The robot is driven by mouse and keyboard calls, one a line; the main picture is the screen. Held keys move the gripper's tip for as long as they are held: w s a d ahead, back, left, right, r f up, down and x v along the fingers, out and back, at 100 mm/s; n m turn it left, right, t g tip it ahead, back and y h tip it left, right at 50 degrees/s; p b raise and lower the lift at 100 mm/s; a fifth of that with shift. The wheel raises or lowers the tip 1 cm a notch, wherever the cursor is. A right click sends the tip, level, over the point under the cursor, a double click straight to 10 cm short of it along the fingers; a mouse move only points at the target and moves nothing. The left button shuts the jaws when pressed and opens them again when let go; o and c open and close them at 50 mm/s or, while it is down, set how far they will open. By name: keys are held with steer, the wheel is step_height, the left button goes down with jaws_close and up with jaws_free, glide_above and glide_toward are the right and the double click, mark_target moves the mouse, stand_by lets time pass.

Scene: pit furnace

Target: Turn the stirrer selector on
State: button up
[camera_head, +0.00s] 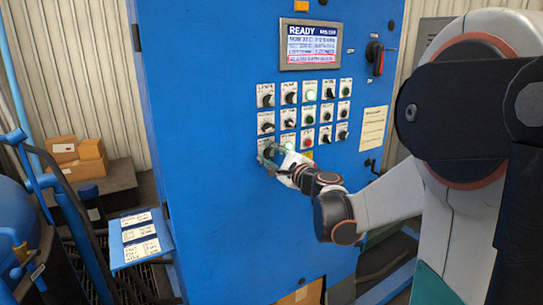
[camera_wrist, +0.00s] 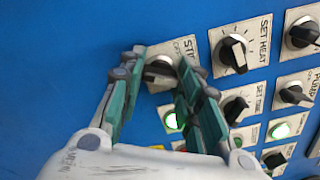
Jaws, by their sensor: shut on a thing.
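The stirrer selector (camera_wrist: 158,72) is a dark knob on a pale plate. Its label is partly covered, with "STI" readable in the wrist view. My gripper (camera_wrist: 163,66) has its green fingers on either side of this knob and is shut on it. In the head view my gripper (camera_head: 268,155) is at the lower left corner of the control grid, against the blue cabinet (camera_head: 215,215), and hides most of the selector there. The knob's exact pointing direction is hard to tell between the fingers.
The SET HEAT knob (camera_wrist: 235,53) and SET TIME knob (camera_wrist: 236,108) sit close beside my fingers. Above the controls, a screen (camera_head: 311,45) reads READY.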

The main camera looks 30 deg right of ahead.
stand_by(0.4)
steer(key=o, duration=1)
steer(key=shift+o, duration=0.2)
steer(key=s, duration=0.7)
steer(key=shift+s, duration=0.25)
